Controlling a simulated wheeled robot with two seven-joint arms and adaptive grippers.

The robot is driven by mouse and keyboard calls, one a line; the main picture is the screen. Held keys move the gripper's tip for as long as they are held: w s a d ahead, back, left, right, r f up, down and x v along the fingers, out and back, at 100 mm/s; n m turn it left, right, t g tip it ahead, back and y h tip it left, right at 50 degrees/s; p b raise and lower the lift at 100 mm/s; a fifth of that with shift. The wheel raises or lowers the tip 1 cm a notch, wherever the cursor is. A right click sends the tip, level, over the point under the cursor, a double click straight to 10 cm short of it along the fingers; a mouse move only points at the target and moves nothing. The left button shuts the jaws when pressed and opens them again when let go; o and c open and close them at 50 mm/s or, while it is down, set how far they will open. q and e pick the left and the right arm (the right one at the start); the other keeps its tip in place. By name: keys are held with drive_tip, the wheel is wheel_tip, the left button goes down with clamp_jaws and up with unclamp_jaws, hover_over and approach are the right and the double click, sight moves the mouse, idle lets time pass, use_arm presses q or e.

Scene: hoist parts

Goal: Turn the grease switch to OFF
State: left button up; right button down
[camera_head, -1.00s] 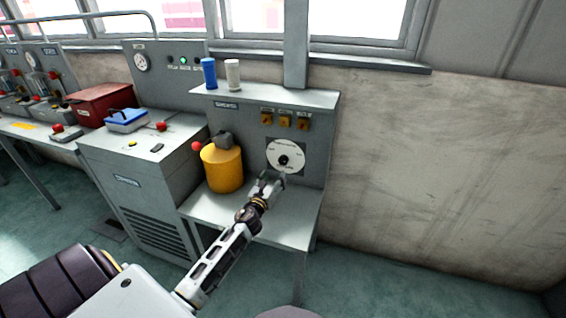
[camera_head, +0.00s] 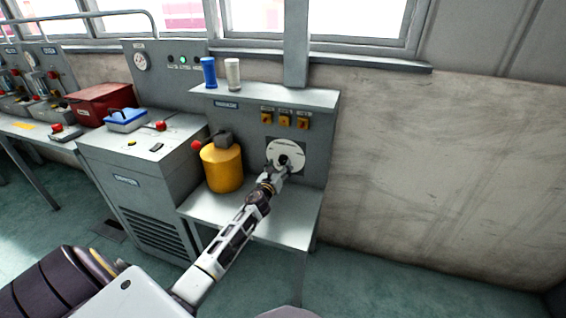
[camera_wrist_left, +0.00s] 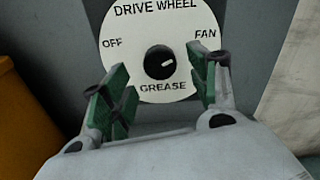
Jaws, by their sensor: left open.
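A round white dial plate (camera_head: 287,150) is on the grey cabinet's upright panel. In the left wrist view the plate (camera_wrist_left: 125,35) reads DRIVE WHEEL, OFF at left, FAN at right and GREASE below. My left gripper (camera_head: 277,168) is in front of the dial. In the wrist view its two green-padded fingers (camera_wrist_left: 160,68) are open on either side of the knob, with visible gaps. Whether the fingertips reach the knob's depth is unclear. My right gripper is not in view.
A yellow canister (camera_head: 222,168) stands on the cabinet shelf (camera_head: 210,207), left of my gripper. Several orange switches (camera_head: 284,121) are above the dial. Blue (camera_head: 209,73) and white (camera_head: 233,75) cylinders stand on the cabinet top. Bare wall is at right.

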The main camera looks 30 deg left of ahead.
sight(283, 162)
use_arm(q)
drive_tip(key=shift+x, duration=1.35)
drive_tip(key=shift+w+a+b, duration=0.1)
drive_tip(key=shift+w+b, duration=0.25)
drive_tip(key=shift+w, duration=0.35)
drive_tip(key=shift+w+a, duration=0.1)
drive_tip(key=shift+w, duration=0.25)
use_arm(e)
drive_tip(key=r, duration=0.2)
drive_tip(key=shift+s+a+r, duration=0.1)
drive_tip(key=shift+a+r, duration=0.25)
use_arm(q)
drive_tip(key=shift+c, duration=0.5)
drive_tip(key=c, duration=0.9)
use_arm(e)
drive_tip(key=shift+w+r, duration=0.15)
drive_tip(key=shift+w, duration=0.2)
